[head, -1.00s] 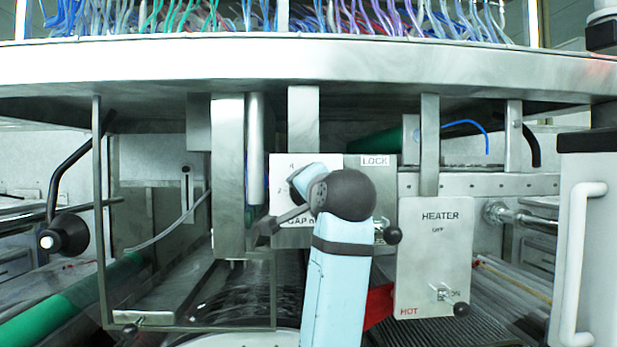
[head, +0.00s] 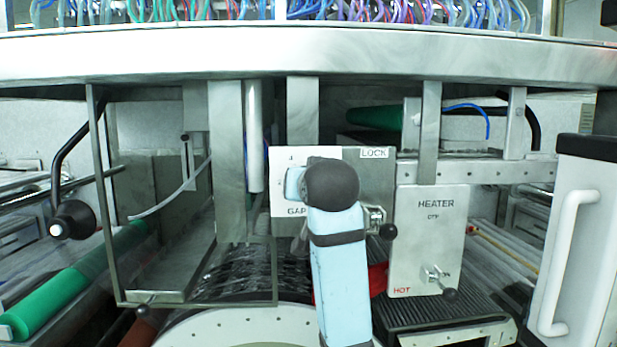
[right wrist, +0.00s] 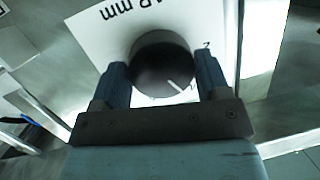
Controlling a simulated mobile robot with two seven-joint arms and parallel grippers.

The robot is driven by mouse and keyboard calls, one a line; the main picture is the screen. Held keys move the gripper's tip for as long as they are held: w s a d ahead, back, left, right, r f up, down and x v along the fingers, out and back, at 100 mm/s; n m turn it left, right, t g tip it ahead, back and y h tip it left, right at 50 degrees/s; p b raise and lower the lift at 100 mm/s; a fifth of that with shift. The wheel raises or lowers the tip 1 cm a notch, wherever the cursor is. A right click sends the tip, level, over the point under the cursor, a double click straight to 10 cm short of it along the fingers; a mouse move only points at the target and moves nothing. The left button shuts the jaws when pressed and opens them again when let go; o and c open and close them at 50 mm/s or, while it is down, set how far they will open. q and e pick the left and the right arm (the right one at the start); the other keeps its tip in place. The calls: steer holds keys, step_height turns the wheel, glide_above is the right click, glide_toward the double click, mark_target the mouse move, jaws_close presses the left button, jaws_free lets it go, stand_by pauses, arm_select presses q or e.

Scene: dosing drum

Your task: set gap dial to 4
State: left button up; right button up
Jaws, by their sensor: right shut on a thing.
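The gap dial is a dark round knob (right wrist: 160,62) on a white panel (head: 277,190), which also shows in the right wrist view (right wrist: 85,30). My right gripper (right wrist: 162,78) is shut on the knob, one blue finger on each side. The knob's white pointer line points to the lower right in that view, near a mark I cannot read. A 2 shows upside down beside the right finger. In the head view, a 4 shows at the panel's upper left. My arm hides the knob there, and the gripper (head: 293,184) shows only partly. My left gripper is out of view.
The LOCK plate (head: 375,154) and a black-knobbed lever (head: 388,231) are just right of my arm. The HEATER panel (head: 430,240) with its own lever is further right. A thin metal frame (head: 98,200) stands left, and a steel beam (head: 300,57) crosses above.

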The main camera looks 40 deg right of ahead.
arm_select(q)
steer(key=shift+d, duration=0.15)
arm_select(e)
steer(key=shift+n, duration=0.3)
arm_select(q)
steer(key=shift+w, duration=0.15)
arm_select(e)
steer(key=o, duration=0.9)
arm_select(q)
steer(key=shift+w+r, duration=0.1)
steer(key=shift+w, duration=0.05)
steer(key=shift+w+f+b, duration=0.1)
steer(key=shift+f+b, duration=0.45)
steer(key=shift+b, duration=0.25)
arm_select(e)
steer(key=v, duration=1.4)
